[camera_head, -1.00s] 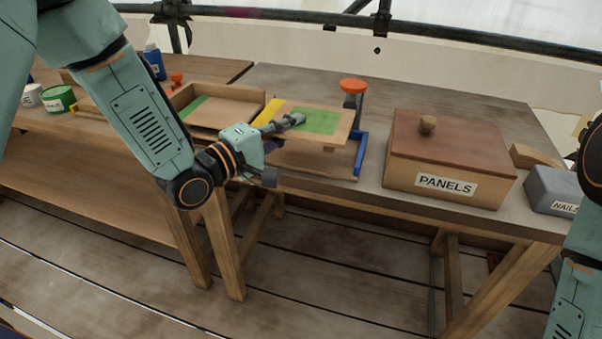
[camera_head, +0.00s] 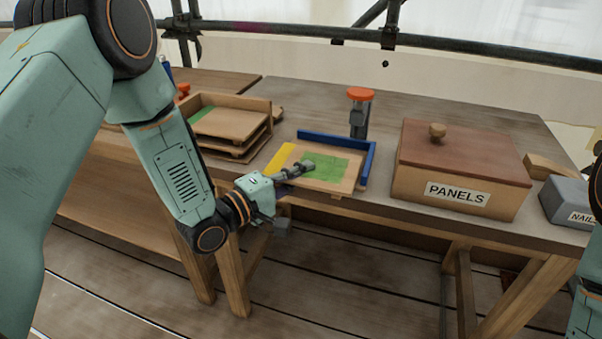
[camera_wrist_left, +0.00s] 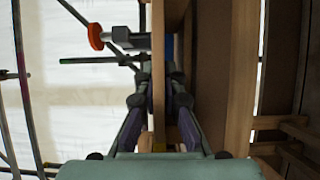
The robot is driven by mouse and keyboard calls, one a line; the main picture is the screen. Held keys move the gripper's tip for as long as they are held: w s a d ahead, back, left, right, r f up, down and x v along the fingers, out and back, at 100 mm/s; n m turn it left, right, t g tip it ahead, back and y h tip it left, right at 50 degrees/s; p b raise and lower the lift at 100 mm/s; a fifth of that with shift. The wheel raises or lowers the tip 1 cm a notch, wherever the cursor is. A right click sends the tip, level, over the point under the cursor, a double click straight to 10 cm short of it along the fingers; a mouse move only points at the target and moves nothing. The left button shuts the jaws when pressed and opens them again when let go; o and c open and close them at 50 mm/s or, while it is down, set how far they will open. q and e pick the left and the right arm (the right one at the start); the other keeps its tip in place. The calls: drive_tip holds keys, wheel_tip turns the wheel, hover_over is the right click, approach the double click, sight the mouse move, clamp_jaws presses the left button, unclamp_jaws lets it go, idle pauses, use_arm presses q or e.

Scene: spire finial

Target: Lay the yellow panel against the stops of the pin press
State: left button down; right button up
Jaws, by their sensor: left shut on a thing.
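The yellow panel (camera_head: 332,183) is a wooden board with a yellow stripe and a green patch. It lies roughly level over the bed of the pin press, inside the corner of its blue stops (camera_head: 369,163). The press has an orange-topped post (camera_head: 360,115). My left gripper (camera_head: 303,168) is shut on the panel's near left part, one finger above it. In the left wrist view the panel (camera_wrist_left: 158,70) is edge-on between the fingers (camera_wrist_left: 158,105). I cannot tell whether it touches the stops or rests fully on the bed. My right gripper is out of view.
A stack of wooden trays (camera_head: 236,122) stands left of the press. A lidded box marked PANELS (camera_head: 455,170) stands to the right, with a grey nails box (camera_head: 568,200) beyond. The bench top (camera_head: 300,97) behind the press is clear.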

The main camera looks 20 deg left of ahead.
use_arm(q)
drive_tip(key=shift+s+f, duration=0.1)
drive_tip(key=shift+f, duration=0.05)
drive_tip(key=c, duration=1.8)
unclamp_jaws()
drive_tip(key=shift+d, duration=0.15)
drive_tip(key=shift+o, duration=0.2)
drive_tip(key=shift+d, duration=0.15)
drive_tip(key=shift+a, duration=0.2)
drive_tip(key=shift+r, duration=0.35)
drive_tip(key=p+v, duration=0.3)
drive_tip(key=v, duration=0.8)
drive_tip(key=shift+s+p, duration=0.35)
drive_tip(key=shift+a+f, duration=0.15)
drive_tip(key=shift+f, duration=0.05)
